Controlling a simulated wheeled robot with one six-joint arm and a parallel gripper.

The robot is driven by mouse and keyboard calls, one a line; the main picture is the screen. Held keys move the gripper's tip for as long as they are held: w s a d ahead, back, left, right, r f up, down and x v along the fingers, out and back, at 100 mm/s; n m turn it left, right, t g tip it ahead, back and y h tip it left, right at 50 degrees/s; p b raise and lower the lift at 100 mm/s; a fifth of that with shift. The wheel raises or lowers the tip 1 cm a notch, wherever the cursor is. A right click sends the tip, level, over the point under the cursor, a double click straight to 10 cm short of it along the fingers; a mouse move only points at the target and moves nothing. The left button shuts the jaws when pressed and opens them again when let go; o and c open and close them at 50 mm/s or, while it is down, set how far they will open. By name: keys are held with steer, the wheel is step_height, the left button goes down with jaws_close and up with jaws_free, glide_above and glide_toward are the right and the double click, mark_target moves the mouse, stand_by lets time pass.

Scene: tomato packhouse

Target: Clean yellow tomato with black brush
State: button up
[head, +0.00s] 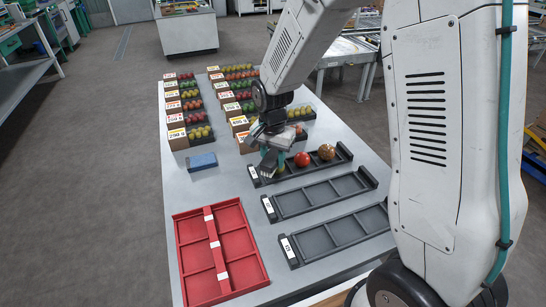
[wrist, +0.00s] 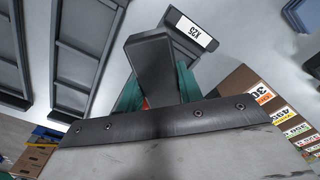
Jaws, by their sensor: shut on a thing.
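My gripper (head: 268,165) is over the left end of the nearest-to-crates black tray (head: 347,157) in the head view. In the wrist view, a dark block, which looks like the black brush (wrist: 150,65), sits between its teal fingers, and my gripper is shut on it. The brush's bristles cannot be made out. A yellowish-green tomato (head: 280,168) shows partly beside my gripper in the tray's left part; whether the brush touches it is hidden. A red tomato (head: 302,159) and a brown-soiled tomato (head: 327,152) lie to its right.
Two empty black trays (head: 318,194) (head: 335,234) lie in front. A red divided crate (head: 256,264) is at the front left, and a blue block (head: 202,161) behind it. Rows of labelled boxes with tomatoes (head: 178,139) fill the far table. Bare table lies between crate and trays.

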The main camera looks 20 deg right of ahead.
steer(key=shift+w+d, duration=0.1)
steer(key=shift+w+d, duration=1.4)
steer(key=shift+d, duration=0.05)
steer(key=shift+a, duration=0.1)
steer(key=shift+s+a, duration=1.5)
steer(key=shift+s, duration=0.05)
steer(key=shift+w+d, duration=0.1)
steer(key=shift+w+d, duration=1.45)
steer(key=shift+d, duration=0.05)
